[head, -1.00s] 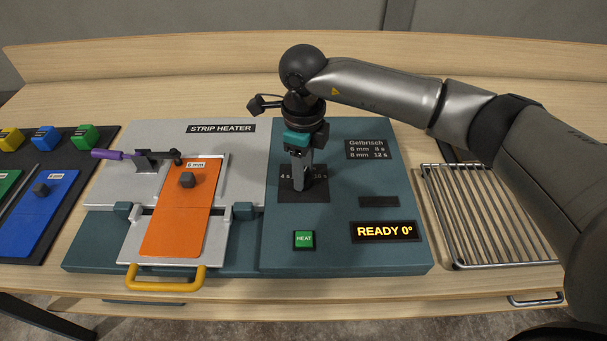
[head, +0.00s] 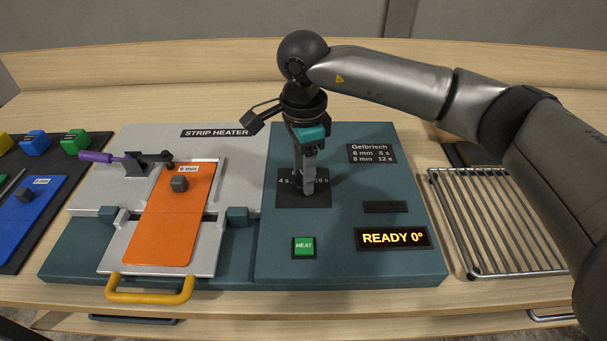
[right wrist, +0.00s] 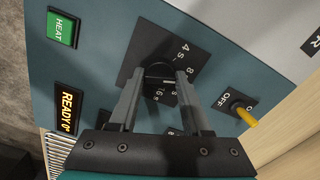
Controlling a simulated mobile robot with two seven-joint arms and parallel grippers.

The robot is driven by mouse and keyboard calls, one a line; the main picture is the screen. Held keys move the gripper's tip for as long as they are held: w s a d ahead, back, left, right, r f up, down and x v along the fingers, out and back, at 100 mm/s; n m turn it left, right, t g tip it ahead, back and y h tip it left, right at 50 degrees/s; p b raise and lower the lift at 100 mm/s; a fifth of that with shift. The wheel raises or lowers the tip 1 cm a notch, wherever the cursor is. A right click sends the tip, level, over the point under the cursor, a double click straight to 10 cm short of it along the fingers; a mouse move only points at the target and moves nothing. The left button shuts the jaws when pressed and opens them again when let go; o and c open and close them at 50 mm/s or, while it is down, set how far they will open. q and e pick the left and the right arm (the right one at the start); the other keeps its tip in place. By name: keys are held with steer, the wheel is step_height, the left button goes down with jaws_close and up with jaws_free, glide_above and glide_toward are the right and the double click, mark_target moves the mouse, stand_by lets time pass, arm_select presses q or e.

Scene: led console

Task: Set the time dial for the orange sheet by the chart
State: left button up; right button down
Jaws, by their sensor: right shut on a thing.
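The time dial sits on a black plate (head: 290,200) with markings such as 4 s and 16 s; it also shows in the right wrist view as a dark round knob (right wrist: 160,73). My right gripper (head: 308,190) is shut on the dial from above and hides most of it; its fingers (right wrist: 158,80) straddle the knob. The dial's exact setting cannot be read. The orange sheet (head: 172,225), labelled 6 mm, lies on the strip heater (head: 95,193). The chart (head: 371,153) reads Gelbrisch, 6 mm 8 s and 8 mm 12 s. My left gripper is out of view.
A green HEAT button (head: 304,247) and a display (head: 393,238) reading READY 0° are on the teal console (head: 345,260). A wire rack (head: 500,220) stands right. A yellow-tipped switch (right wrist: 244,115) is near the dial. A blue sheet (head: 35,205) lies left.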

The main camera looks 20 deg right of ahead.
steer(key=shift+n, duration=0.3)
steer(key=shift+c, duration=1.8)
jaws_free()
step_height(320, 180, up, 15)
steer(key=p, duration=0.1)
steer(key=shift+r, duration=0.2)
steer(key=shift+p, duration=0.3)
